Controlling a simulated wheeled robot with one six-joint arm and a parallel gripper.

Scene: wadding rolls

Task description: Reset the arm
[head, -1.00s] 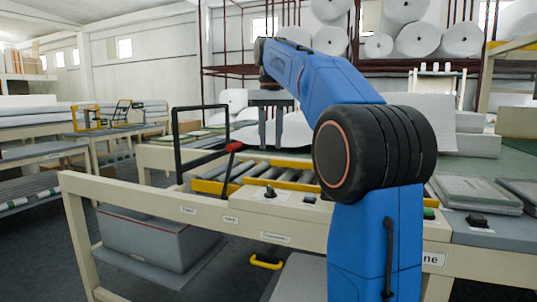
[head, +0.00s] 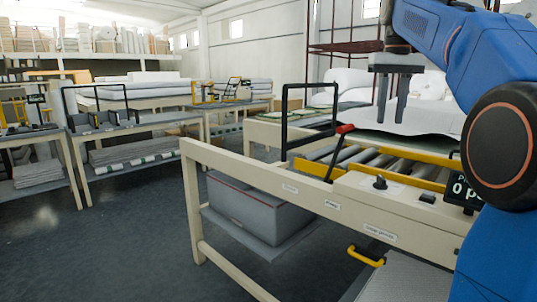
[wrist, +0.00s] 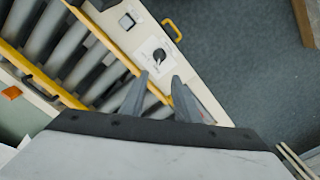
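My gripper (head: 392,98) hangs from my blue arm with its two grey fingers pointing down. The fingers are apart with nothing between them, so it is open and empty. In the head view it appears above the roller table (head: 290,183) and in front of a white sheet of wadding (head: 430,118). In the wrist view, my gripper (wrist: 160,76) shows against the table's rollers and control panel, its fingers spread with a clear gap. No contact with the table shows.
A black frame (head: 284,125) and a red-tipped lever (head: 345,128) rise from the table. A grey box (head: 262,207) sits on its lower shelf. Other work tables (head: 130,140) stand at the left and back. The dark floor (head: 120,245) at the left is open.

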